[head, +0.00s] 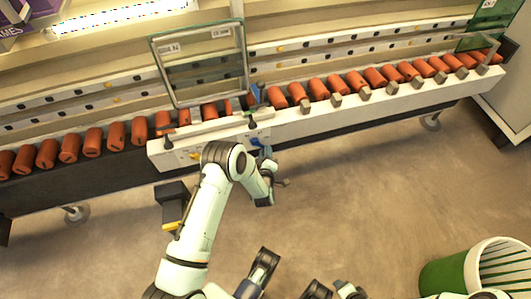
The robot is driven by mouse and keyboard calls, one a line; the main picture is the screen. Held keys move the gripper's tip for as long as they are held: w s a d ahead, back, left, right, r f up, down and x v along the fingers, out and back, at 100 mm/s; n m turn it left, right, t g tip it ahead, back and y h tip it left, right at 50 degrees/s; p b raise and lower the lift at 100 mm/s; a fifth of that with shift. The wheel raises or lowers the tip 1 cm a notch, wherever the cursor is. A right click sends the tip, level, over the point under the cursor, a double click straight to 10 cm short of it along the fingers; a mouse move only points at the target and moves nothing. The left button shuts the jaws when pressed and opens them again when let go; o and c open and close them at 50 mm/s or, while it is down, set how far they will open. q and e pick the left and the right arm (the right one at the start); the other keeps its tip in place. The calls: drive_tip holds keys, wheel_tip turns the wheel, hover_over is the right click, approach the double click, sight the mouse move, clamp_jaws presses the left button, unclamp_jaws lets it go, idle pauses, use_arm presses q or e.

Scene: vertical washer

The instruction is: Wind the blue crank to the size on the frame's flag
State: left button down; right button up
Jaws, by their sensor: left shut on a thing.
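The blue crank (256,142) is on the front of the white machine frame, right of centre on its panel. My left arm reaches up from the bottom, and its gripper (267,155) is at the crank, shut on it. The arm and wrist partly cover the grip, so the exact hold on the handle is hard to see. The clear flag (203,65) stands upright above the frame, with small labels along its top edge that are too small to read surely. My right gripper does not clearly show; only dark and pale arm parts appear at the bottom edge.
A conveyor carries a long row of orange cylinders (92,139) through the frame, with more to the right. A yellow-marked dark box (172,206) is beside my left arm. A green and white bin (447,273) stands at lower right. The floor between is clear.

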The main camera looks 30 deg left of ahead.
use_arm(q)
drive_tip(key=shift+s+a+f+m+g, duration=0.1)
drive_tip(key=shift+s+a+m+g, duration=0.15)
drive_tip(key=shift+m, duration=0.25)
use_arm(e)
drive_tip(key=shift+s+a+r, duration=0.1)
drive_tip(key=shift+s+r, duration=0.05)
drive_tip(key=shift+s, duration=0.05)
use_arm(q)
drive_tip(key=c, duration=0.9)
unclamp_jaws()
drive_tip(key=p+v, duration=0.3)
drive_tip(key=v, duration=1)
drive_tip(key=shift+d, duration=0.25)
use_arm(e)
drive_tip(key=s+a+r+g, duration=0.1)
drive_tip(key=s+a+r, duration=0.1)
drive_tip(key=s+r, duration=0.1)
drive_tip(key=shift+s+a+r+g+y, duration=0.25)
drive_tip(key=shift+s+g+y, duration=0.15)
drive_tip(key=shift+s, duration=0.5)
